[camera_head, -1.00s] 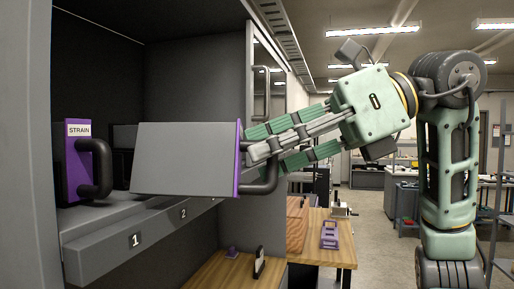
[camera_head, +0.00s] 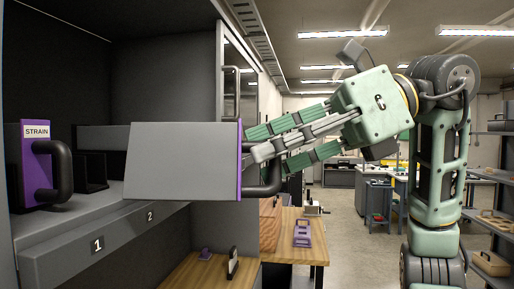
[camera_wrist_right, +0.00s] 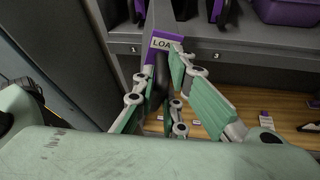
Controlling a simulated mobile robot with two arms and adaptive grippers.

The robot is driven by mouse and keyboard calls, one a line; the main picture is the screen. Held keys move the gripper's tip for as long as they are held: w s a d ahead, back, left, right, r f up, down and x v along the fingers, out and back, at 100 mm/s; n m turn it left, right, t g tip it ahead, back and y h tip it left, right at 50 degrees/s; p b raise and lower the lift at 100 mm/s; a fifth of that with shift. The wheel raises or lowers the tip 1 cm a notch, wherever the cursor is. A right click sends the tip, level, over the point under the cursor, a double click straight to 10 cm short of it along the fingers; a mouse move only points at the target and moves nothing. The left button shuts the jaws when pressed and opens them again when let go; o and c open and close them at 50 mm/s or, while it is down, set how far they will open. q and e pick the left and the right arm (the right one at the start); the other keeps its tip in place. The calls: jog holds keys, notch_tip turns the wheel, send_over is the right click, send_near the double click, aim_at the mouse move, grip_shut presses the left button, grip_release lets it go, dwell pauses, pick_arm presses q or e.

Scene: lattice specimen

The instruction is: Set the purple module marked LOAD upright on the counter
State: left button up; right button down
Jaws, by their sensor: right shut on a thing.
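The LOAD module is a grey box (camera_head: 182,160) with a purple front plate and a dark handle. In the head view it hangs level in front of the cabinet shelf, plate facing right. My right gripper (camera_head: 262,150) is shut on its handle at the plate. In the right wrist view the purple plate (camera_wrist_right: 152,58) shows a partly covered LOAD label, between the green fingers of my right gripper (camera_wrist_right: 163,80). The wooden counter (camera_head: 190,276) lies below the module. My left gripper is not in view.
The purple STRAIN module (camera_head: 37,165) stands in bay 1 at the left, its dark handle towards the held box. The grey shelf edge (camera_head: 120,228) runs below and behind the box. A small dark upright item (camera_head: 233,262) and a small purple piece (camera_head: 205,254) are on the counter.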

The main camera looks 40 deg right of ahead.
jog(key=shift+s+d, duration=0.65)
jog(key=shift+s, duration=0.15)
jog(key=shift+s+d, duration=0.6)
jog(key=shift+s, duration=0.2)
